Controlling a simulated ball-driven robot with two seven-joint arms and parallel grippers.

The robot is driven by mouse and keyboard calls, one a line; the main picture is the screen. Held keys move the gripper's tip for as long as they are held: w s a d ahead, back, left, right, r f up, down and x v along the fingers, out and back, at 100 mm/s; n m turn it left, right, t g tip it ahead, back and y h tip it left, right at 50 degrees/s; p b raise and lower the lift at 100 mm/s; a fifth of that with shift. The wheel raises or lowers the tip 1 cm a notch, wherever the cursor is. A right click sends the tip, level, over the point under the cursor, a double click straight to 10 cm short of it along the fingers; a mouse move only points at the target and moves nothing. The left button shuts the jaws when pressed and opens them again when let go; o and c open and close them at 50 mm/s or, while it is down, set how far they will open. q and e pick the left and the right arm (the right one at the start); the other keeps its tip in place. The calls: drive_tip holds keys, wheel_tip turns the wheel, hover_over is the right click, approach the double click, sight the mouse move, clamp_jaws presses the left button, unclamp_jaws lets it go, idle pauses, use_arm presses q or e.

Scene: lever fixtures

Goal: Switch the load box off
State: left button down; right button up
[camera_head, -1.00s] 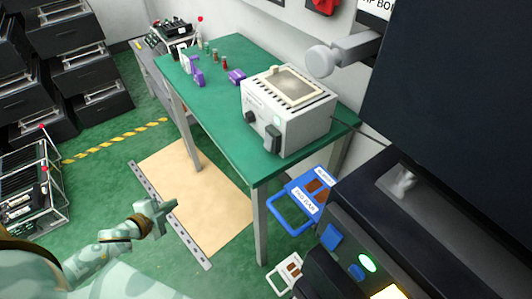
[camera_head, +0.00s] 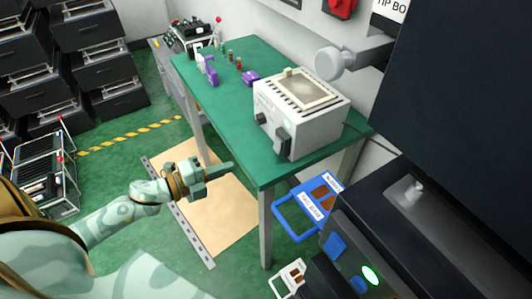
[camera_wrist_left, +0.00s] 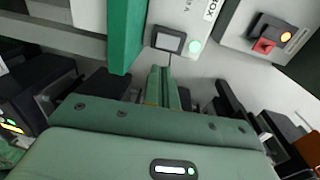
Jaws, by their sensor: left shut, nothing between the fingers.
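A white box with a vented top (camera_head: 300,112) stands on the green table. I take it for the load box, though its label is too small to read in the head view. Its front has a dark knob, a black switch (camera_head: 283,141) and a pale green lamp. My left gripper (camera_head: 230,167) is shut and empty, left of the table's near edge and apart from the box. My right gripper is not in view.
The green table (camera_head: 225,115) also holds purple pieces (camera_head: 208,68) and small bottles. A large grey lever (camera_head: 330,60) juts from the wall. A blue-handled tray (camera_head: 308,203) hangs low beside dark equipment at right. Black crates stand at left.

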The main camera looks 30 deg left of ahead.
sight(276, 150)
use_arm(q)
drive_tip(key=b+x, duration=0.1)
drive_tip(key=x, duration=1.1)
drive_tip(key=shift+w+d, duration=0.25)
drive_tip(key=shift+w, duration=0.1)
drive_tip(key=shift+w+d+f+b, duration=0.1)
drive_tip(key=shift+f+b, duration=0.3)
drive_tip(key=shift+b, duration=0.35)
drive_tip(key=shift+r, duration=0.25)
drive_tip(key=shift+h, duration=0.3)
